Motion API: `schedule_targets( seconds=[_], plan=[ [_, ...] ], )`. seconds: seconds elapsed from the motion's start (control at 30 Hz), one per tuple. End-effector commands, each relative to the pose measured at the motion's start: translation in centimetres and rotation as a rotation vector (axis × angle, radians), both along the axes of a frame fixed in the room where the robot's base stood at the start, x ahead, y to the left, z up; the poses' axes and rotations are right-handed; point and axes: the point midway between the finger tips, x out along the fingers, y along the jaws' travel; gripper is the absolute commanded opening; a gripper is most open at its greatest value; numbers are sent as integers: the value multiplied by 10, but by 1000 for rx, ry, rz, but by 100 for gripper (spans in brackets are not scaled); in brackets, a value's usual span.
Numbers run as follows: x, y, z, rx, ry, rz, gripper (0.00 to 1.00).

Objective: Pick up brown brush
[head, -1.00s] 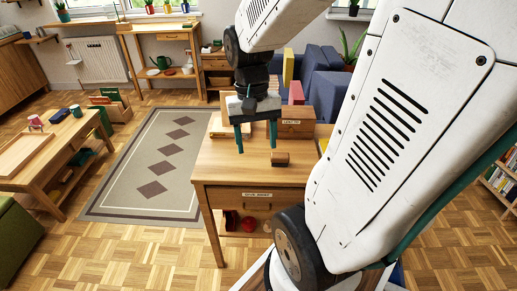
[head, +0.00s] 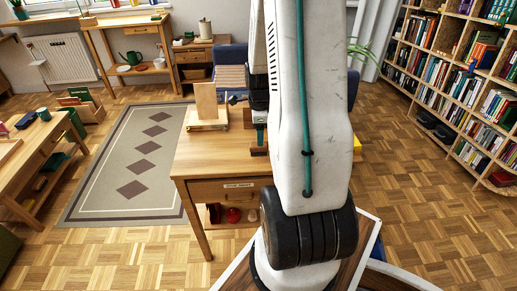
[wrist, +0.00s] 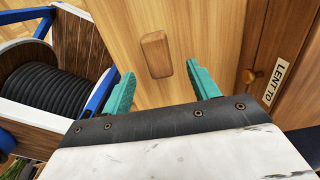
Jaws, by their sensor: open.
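The brown brush (wrist: 157,54) is a small rounded wooden block lying on the wooden table top (wrist: 195,30) in the wrist view. My gripper (wrist: 161,85) is open, with one teal finger on each side of the view and nothing between the tips. The brush shows just beyond the fingertips, roughly centred between them; the height gap is hard to tell. In the head view my arm hides the brush and most of the gripper; one teal finger (head: 260,137) shows beside the arm above the table.
A wooden box labelled "LENT TO" (wrist: 280,80) stands right of the brush in the wrist view. A wooden stand with an upright board (head: 206,105) is at the table's back. A full bookshelf (head: 455,80) is at right. The table's front left is clear.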

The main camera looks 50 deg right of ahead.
Motion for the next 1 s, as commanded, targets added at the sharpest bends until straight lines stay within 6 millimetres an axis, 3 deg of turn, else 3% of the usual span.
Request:
schedule_targets(
  seconds=[0.43, 0.77, 0.93, 1.0],
  plan=[
    [0, 4, -60, 4, 3, 4, 60],
    [1, 3, -67, 2, 1, 4, 60],
    [1, 3, -67, 2, 1, 4, 13],
    [1, 3, -67, 2, 1, 4, 11]
  ],
)
